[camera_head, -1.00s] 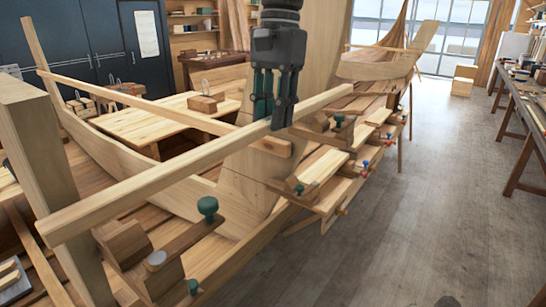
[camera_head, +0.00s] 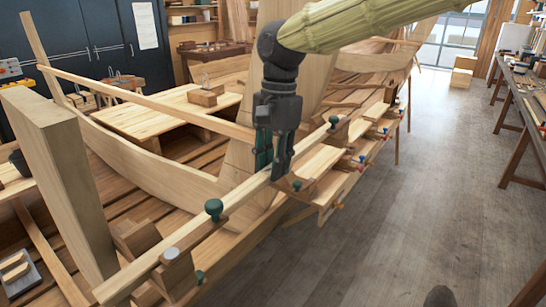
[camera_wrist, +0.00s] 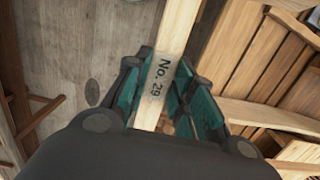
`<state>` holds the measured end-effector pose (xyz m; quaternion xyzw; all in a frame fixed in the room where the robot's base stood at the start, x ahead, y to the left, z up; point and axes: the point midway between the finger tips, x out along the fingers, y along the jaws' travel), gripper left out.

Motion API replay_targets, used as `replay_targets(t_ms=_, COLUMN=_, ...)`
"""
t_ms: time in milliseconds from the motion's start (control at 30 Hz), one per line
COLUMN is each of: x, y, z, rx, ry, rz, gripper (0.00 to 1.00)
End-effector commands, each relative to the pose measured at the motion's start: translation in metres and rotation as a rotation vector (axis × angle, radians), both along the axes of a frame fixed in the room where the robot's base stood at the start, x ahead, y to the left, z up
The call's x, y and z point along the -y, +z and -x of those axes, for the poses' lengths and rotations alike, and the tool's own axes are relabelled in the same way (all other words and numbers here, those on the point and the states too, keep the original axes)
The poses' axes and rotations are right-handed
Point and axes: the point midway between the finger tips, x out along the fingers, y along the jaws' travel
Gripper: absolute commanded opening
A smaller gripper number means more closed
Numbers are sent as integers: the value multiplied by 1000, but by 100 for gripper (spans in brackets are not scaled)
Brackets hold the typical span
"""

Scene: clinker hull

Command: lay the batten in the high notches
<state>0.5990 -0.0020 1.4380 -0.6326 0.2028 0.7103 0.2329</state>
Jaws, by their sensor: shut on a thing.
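The batten (camera_head: 232,204) is a long pale square strip running from the lower left toward the upper right along the hull's near side. My gripper (camera_head: 272,172) is shut on it a little right of its middle. In the wrist view the batten (camera_wrist: 172,45) lies between my teal fingers (camera_wrist: 160,95) and bears the label "No. 29". Wooden brackets with green knobs stand along it, one at the near left (camera_head: 172,268) and one at the far right (camera_head: 338,130). The batten passes over or through them between knob and grey disc. I cannot tell whether it rests in any notch.
A thick upright post (camera_head: 62,185) stands at the left. A fixed strip (camera_head: 150,102) runs behind the batten. Shelves of stepped planks with coloured clamps (camera_head: 370,150) are at the right. The grey floor (camera_head: 430,190) beyond is clear up to a long bench (camera_head: 525,110).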

Motion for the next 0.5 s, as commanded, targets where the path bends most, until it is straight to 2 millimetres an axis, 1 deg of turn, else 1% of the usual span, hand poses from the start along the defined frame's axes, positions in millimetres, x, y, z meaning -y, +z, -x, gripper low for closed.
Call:
replay_targets(t_ms=233, x=0, y=-2, z=0, rx=-1, ry=-2, rz=1, gripper=0)
replay_targets(t_ms=267, x=0, y=-2, z=0, rx=-1, ry=-2, rz=1, gripper=30)
replay_targets(t_ms=300, x=0, y=-2, z=0, rx=-1, ry=-2, rz=1, gripper=37)
replay_targets(t_ms=333, x=0, y=-2, z=0, rx=-1, ry=-2, rz=1, gripper=43)
replay_targets(t_ms=367, x=0, y=-2, z=0, rx=-1, ry=-2, rz=1, gripper=46)
replay_targets(t_ms=500, x=0, y=-1, z=0, rx=-1, ry=-2, rz=1, gripper=46)
